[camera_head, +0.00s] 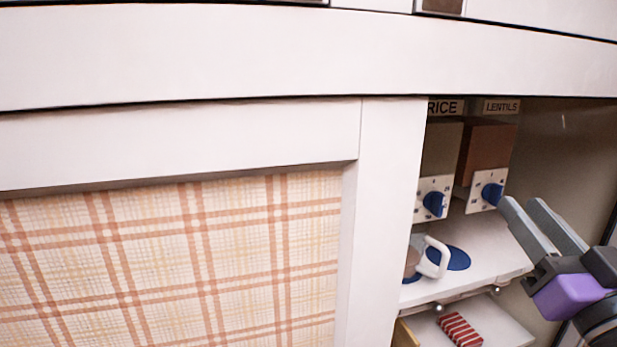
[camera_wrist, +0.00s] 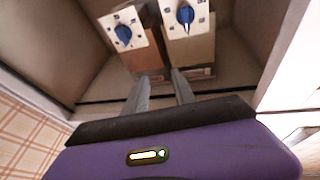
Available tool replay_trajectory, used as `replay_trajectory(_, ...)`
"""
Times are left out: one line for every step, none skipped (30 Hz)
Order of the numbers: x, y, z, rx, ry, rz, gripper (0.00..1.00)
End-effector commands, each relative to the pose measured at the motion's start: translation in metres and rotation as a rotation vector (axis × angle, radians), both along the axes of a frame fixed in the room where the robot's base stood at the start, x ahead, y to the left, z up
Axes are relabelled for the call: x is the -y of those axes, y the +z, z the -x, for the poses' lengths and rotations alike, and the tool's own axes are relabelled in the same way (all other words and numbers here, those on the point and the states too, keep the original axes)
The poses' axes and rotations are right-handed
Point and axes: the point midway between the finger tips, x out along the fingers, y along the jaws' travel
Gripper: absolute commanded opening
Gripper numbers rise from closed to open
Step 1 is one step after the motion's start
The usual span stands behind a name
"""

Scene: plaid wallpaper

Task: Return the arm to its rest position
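My gripper (camera_head: 519,203) is in the right of the head view, in front of the cupboard opening. Its two grey fingers are apart, with nothing seen between them. In the wrist view the fingers (camera_wrist: 161,76) also stand apart and empty, pointing into the cupboard. In the head view one fingertip shows close to the blue knob (camera_head: 492,194) of the lentils dispenser; I cannot tell whether they touch. My purple and black gripper body is at the right edge of the head view.
The rice dispenser (camera_head: 434,203) stands left of the lentils one. Below, a white-handled cup (camera_head: 436,260) and a blue disc (camera_head: 456,257) are on the shelf (camera_head: 490,258). A red striped item (camera_head: 460,330) lies lower. A plaid door panel (camera_head: 180,265) fills the left.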

Motion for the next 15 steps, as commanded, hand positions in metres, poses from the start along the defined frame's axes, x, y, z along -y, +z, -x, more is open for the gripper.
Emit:
replay_trajectory(0.002,-0.012,0.004,0.004,-0.020,-0.019,0.32)
replay_trajectory(0.004,-0.018,0.007,0.010,-0.033,-0.029,0.32)
replay_trajectory(0.005,-0.027,0.011,0.016,-0.049,-0.042,0.32)
replay_trajectory(0.006,-0.034,0.015,0.019,-0.061,-0.051,0.32)
replay_trajectory(0.007,-0.042,0.019,0.021,-0.074,-0.061,0.32)
replay_trajectory(0.008,-0.053,0.025,0.023,-0.091,-0.071,0.32)
replay_trajectory(0.008,-0.062,0.030,0.023,-0.103,-0.077,0.32)
replay_trajectory(0.007,-0.071,0.035,0.021,-0.115,-0.083,0.32)
replay_trajectory(0.007,-0.083,0.042,0.019,-0.131,-0.089,0.32)
replay_trajectory(0.006,-0.092,0.048,0.016,-0.141,-0.092,0.32)
replay_trajectory(0.004,-0.101,0.054,0.013,-0.150,-0.095,0.32)
replay_trajectory(0.003,-0.112,0.062,0.007,-0.161,-0.096,0.32)
replay_trajectory(0.001,-0.121,0.069,0.001,-0.169,-0.097,0.32)
replay_trajectory(-0.001,-0.129,0.075,-0.006,-0.176,-0.095,0.32)
replay_trajectory(-0.004,-0.140,0.084,-0.014,-0.184,-0.094,0.32)
